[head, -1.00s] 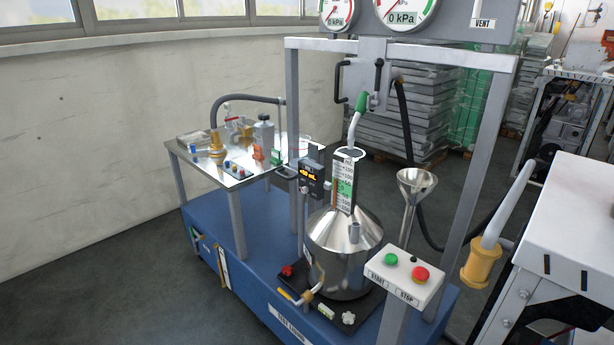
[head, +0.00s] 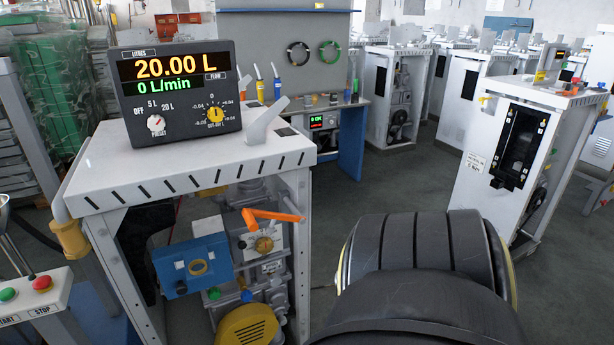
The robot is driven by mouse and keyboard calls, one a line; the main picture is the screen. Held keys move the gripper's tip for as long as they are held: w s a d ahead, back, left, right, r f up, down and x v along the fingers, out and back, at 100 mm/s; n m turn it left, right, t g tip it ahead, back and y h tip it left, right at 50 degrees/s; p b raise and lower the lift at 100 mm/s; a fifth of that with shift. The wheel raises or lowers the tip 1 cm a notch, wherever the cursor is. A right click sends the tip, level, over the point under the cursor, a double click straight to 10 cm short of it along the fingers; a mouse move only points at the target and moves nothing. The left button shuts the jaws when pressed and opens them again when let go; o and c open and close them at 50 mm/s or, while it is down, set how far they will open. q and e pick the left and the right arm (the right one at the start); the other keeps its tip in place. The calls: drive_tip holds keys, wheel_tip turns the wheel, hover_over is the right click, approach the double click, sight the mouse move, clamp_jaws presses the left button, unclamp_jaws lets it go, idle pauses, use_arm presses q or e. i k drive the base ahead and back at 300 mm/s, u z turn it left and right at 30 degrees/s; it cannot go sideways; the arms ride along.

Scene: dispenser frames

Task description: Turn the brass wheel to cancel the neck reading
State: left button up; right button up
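A small brass wheel (head: 264,244) sits on the front of a pale metal block inside the open lower part of the white dispenser (head: 210,170). An orange lever (head: 270,217) crosses just above it. The dispenser's display (head: 178,78) reads 20.00 L and 0 L/min, with a preset knob (head: 156,124) and a yellow cut-off knob (head: 215,114) below. The measuring can and its neck are out of view now. Neither of my grippers shows.
A blue box (head: 192,263) is left of the wheel and a yellow round housing (head: 245,326) below it. A large dark ribbed rounded shape (head: 420,245) fills the lower right. The START/STOP box (head: 30,295) is at the left edge. Floor (head: 385,178) is clear behind.

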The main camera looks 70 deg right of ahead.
sight(265, 244)
drive_tip(key=u, duration=0.45)
drive_tip(key=k, duration=0.3)
drive_tip(key=z, duration=1.45)
drive_tip(key=i, duration=0.8)
drive_tip(key=z, duration=0.05)
